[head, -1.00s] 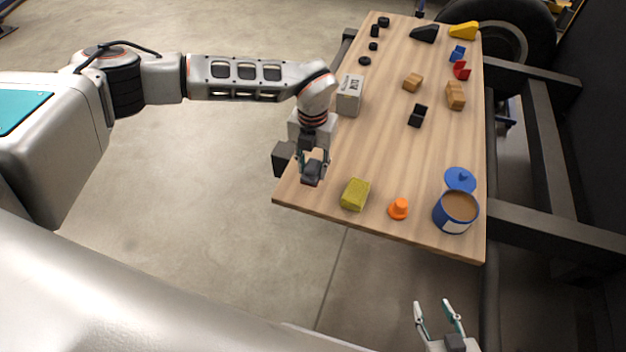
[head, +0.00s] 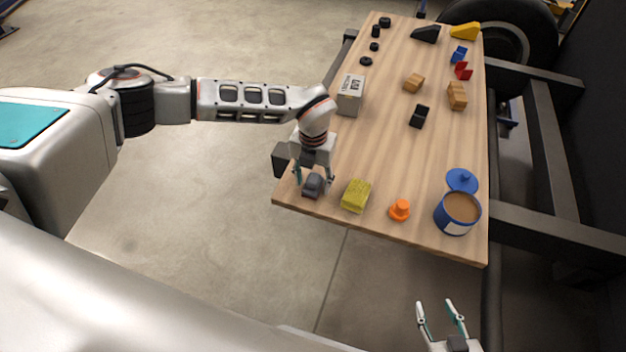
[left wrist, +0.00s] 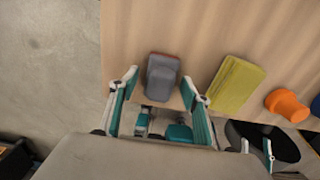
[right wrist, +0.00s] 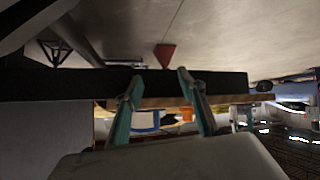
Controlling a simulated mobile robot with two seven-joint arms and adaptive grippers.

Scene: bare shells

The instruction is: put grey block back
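The grey block (head: 313,185) lies on the table (head: 380,150) near its front left corner. In the left wrist view the grey block (left wrist: 162,76) sits just beyond and between my fingertips. My left gripper (head: 314,174) is open, its fingers spread to either side of the block and not closed on it. It also shows open in the left wrist view (left wrist: 160,85). My right gripper (head: 437,304) is open and empty, off the table's front edge. The right wrist view also shows it (right wrist: 157,80) open.
Right of the block stand a yellow-green sponge (head: 356,196), an orange piece (head: 400,210), a blue can (head: 457,213) and a blue lid (head: 462,180). A labelled box (head: 350,95) stands behind my left gripper. Small black, wooden and coloured pieces lie further back. The table's middle is clear.

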